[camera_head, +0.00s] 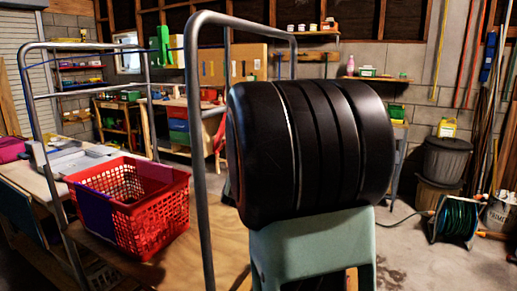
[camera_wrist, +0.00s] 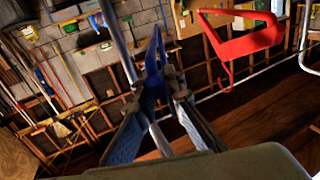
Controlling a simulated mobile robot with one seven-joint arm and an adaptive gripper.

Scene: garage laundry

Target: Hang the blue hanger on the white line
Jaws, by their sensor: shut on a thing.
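My gripper (camera_wrist: 155,88) shows in the wrist view, with blue-padded fingers closed on the blue hanger (camera_wrist: 153,62). The hanger is seen nearly edge-on, so its hook cannot be made out clearly. The wrist picture is upside down. The white line (camera_wrist: 270,68) crosses its right side and passes behind my right-hand finger. A red hanger (camera_wrist: 240,45) hangs on that line by its hook. The blue hanger appears apart from the line, though depth is hard to judge. In the head view I cannot make out my gripper, the blue hanger or the white line.
Metal rack posts (camera_head: 201,150) stand close in the head view. A red basket (camera_head: 133,205) sits on a wooden table at left. A dark ribbed form blocks the middle. A hose reel (camera_head: 455,218) and a bin (camera_head: 447,158) stand at right near clear floor.

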